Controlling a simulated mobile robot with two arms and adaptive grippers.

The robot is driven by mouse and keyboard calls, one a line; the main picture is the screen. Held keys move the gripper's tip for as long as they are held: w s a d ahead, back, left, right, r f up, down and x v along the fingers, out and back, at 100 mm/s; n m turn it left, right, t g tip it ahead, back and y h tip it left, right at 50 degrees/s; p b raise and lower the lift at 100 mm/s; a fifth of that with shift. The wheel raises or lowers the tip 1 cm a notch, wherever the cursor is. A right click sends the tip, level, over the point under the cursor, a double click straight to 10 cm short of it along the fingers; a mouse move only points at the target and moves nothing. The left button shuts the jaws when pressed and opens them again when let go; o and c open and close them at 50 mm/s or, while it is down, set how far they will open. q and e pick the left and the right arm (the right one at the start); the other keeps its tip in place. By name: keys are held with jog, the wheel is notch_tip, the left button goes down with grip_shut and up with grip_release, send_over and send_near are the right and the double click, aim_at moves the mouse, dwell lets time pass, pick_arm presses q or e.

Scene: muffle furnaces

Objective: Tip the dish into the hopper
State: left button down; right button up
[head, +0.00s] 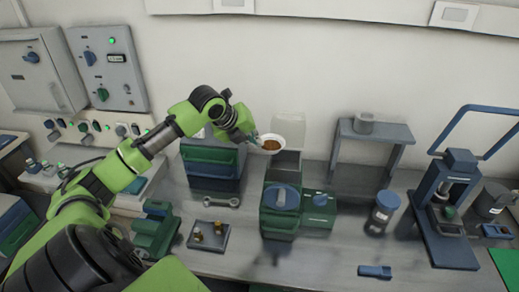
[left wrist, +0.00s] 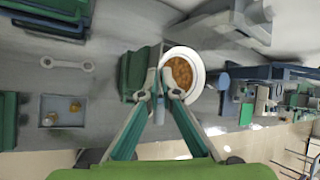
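A white round dish (head: 271,137) with brown granular material in it is held above the bench in the head view. It looks about level. It also shows in the left wrist view (left wrist: 197,88), just beyond my fingertips. My left gripper (head: 256,139) comes from the left and is shut on the dish's near rim; its fingers also show in the left wrist view (left wrist: 160,92). The grey hopper (head: 287,165) sits on the back of a green machine (head: 279,222) with a blue round cap, just below the dish. The dish partly hides its far side. My right gripper is not seen.
A grey tray (head: 207,243) with small brass-coloured parts and a wrench (head: 221,201) lie left of the machine. To the right are a grey stand (head: 372,132), a blue-lidded jar (head: 382,213) and a blue press (head: 452,205). The front bench is mostly clear.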

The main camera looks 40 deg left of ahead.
pick_arm(q)
notch_tip(320, 180, down, 3)
jog(key=shift+w+g+y+b, duration=0.15)
jog(key=shift+g+y+b, duration=0.25)
jog(key=shift+g+b, duration=0.15)
dwell(0.8)
jog(key=r+g+p, duration=0.1)
jog(key=p, duration=0.3)
jog(key=shift+w+d+r+m+y, duration=0.1)
jog(key=shift+w+m+y, duration=0.05)
jog(key=shift+m+y, duration=0.2)
dwell(0.5)
